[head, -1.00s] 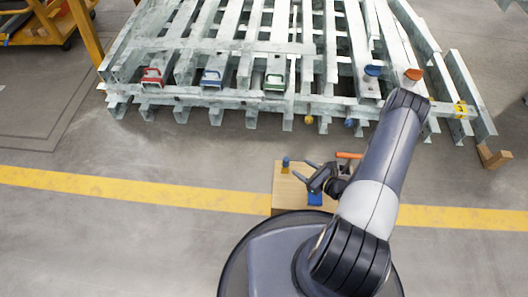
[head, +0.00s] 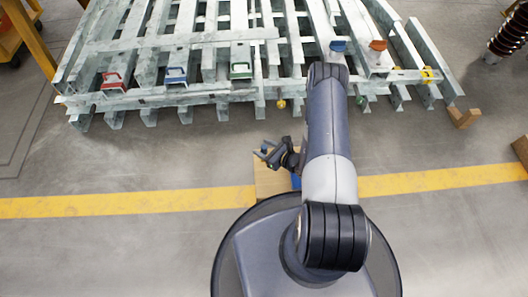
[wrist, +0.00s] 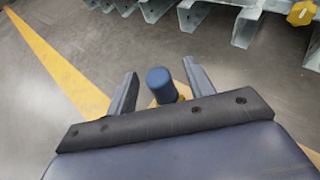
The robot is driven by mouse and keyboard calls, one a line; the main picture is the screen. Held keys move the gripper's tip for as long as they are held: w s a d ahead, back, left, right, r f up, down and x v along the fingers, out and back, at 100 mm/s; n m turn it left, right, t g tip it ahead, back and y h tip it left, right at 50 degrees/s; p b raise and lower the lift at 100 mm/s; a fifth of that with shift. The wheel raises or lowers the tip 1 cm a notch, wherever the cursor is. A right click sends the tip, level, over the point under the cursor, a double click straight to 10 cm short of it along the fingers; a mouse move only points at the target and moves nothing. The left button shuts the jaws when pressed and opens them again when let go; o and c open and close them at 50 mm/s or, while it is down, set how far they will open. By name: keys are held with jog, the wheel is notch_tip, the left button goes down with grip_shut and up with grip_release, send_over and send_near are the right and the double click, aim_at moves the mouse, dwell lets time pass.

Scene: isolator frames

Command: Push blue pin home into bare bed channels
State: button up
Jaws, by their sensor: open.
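The blue pin (wrist: 161,88) stands upright between my gripper's two fingers in the wrist view, with a visible gap on each side. My gripper (wrist: 160,68) is open around it and not closed on it. In the head view my gripper (head: 266,151) is low over the wooden block (head: 264,183), and the pin is hard to make out there. The bed of grey galvanized channels (head: 190,40) lies beyond the block. A blue handle (head: 176,75), a blue cap (head: 338,46) and an orange cap (head: 378,45) sit on it.
A red handle (head: 113,81) and a green handle (head: 240,71) also sit on the bed's near side. A yellow-orange post (head: 30,38) stands at the left, a dark ribbed column (head: 510,38) at the right. Floor with a yellow line (head: 120,204) lies open in front.

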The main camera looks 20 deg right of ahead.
jog(key=shift+x, duration=1.05)
jog(key=c, duration=1.1)
